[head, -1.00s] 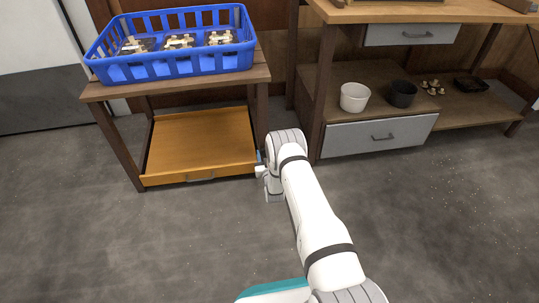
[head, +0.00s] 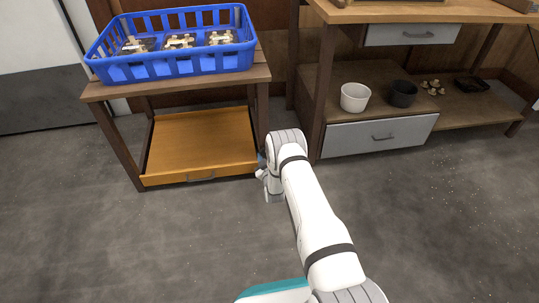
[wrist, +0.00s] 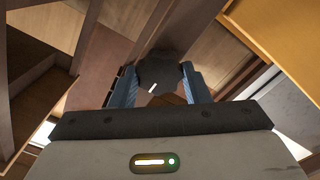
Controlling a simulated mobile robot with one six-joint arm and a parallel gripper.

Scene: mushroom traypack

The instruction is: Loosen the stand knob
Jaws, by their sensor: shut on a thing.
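The stand knob (wrist: 162,72) is a dark, round-looking knob with a small white mark on it, seen in the wrist view. My gripper (wrist: 158,86) has its two blue fingers on either side of the knob and is shut on it. The white mark sits low on the knob's face, tilted from upright. In the head view my gripper (head: 261,160) is at the front right leg of the wooden stand (head: 118,142), mostly hidden by my wrist. The knob itself is hidden there.
A blue crate (head: 180,72) with several packed trays is on the stand's top. An orange-brown drawer or shelf (head: 200,145) is low in the stand. A workbench (head: 310,110) with a white pot (head: 355,97) and a dark pot (head: 403,94) stands right. The grey floor in front is clear.

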